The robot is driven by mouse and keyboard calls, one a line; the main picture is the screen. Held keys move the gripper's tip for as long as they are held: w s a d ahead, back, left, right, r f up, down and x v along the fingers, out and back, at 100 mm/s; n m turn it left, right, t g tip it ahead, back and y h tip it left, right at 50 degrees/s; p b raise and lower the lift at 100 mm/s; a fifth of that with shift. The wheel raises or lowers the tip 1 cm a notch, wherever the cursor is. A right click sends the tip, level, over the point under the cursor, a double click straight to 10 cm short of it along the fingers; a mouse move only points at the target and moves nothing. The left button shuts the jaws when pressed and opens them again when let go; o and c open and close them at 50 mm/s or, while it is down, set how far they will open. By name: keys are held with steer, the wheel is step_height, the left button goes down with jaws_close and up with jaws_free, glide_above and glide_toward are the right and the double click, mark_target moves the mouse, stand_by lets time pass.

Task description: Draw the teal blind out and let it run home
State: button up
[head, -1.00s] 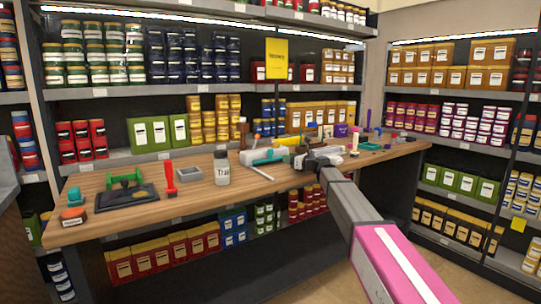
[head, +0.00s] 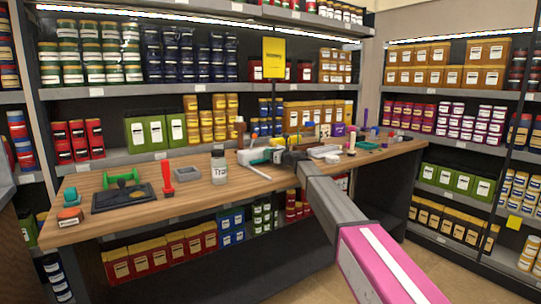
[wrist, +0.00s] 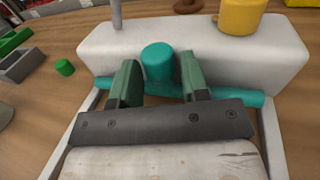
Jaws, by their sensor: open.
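The teal blind shows as a teal bar (wrist: 235,97) with a round upright teal knob (wrist: 158,62), along the near side of a white block (wrist: 95,45). In the head view the teal part (head: 262,154) is small and partly covered by my arm. My gripper (wrist: 158,72) is open, its two green fingers on either side of the knob with gaps showing. Whether a finger touches the bar I cannot tell. In the head view my gripper (head: 280,157) is at the white unit on the bench.
Pale rails (wrist: 272,130) run from the block toward me on both sides. A yellow cylinder (wrist: 242,14) and a grey post (wrist: 116,14) stand on the block. A labelled jar (head: 219,168) and a red tool (head: 167,178) stand left on the wooden bench (head: 150,215).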

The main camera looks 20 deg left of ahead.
steer(key=shift+c, duration=0.3)
jaws_close()
steer(key=s+d, duration=0.3)
steer(key=d, duration=0.1)
steer(key=s+d, duration=0.7)
steer(key=d, duration=0.1)
steer(key=shift+s+d, duration=0.2)
steer(key=shift+s, duration=0.2)
steer(key=shift+d, duration=0.1)
